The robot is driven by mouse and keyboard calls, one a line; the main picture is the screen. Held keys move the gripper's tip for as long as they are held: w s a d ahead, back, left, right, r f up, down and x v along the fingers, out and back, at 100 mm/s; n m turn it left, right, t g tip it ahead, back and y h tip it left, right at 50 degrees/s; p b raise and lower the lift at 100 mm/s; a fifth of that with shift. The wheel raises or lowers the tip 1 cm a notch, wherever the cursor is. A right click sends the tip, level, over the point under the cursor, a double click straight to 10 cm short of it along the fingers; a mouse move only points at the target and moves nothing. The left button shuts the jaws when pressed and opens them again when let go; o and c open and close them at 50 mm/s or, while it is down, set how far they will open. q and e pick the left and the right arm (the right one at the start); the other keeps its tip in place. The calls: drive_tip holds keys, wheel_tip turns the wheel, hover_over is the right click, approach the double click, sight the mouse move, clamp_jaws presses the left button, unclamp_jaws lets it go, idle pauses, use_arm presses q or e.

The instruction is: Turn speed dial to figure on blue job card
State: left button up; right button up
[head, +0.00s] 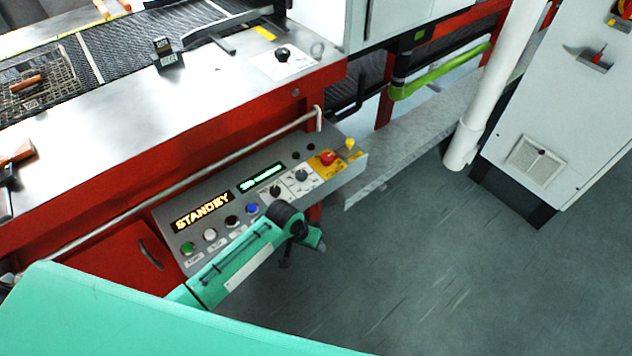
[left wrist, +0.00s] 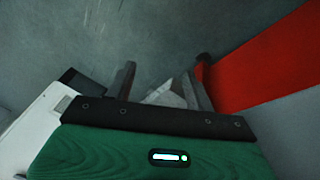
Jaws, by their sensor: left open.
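A grey control panel (head: 238,202) on the red machine front carries two black knobs on white plates, an upper knob (head: 302,175) and a lower knob (head: 277,192). Another black knob (head: 282,53) sits on a white plate on the machine top. I cannot tell which is the speed dial, since the labels are too small to read. I see no blue job card. My left arm's wrist (head: 288,217) is in front of the panel's lower right edge. The left gripper (left wrist: 160,73) is open and empty in the left wrist view. My right gripper is not in view.
An amber display (head: 202,212) reads STANDBY beside a green display (head: 261,177). Green, white, black and blue buttons line the panel, with a red stop button (head: 327,157) at its right end. A rail (head: 190,200) runs along the machine front. Floor to the right is clear.

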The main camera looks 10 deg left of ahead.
use_arm(q)
drive_tip(key=w+d+r, duration=0.1)
drive_tip(key=w+r, duration=0.3)
drive_tip(key=r, duration=0.1)
wheel_tip(320, 180, up, 20)
drive_tip(key=n+g+y+b, duration=0.2)
drive_tip(key=y+b, duration=0.1)
hover_over(301, 173)
wheel_tip(301, 173, down, 13)
drive_tip(key=shift+f, duration=0.1)
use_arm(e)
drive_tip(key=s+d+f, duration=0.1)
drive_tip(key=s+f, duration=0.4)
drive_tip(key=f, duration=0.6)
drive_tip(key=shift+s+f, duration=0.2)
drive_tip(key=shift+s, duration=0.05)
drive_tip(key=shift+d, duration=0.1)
use_arm(q)
drive_tip(key=shift+m, duration=0.3)
drive_tip(key=c, duration=1)
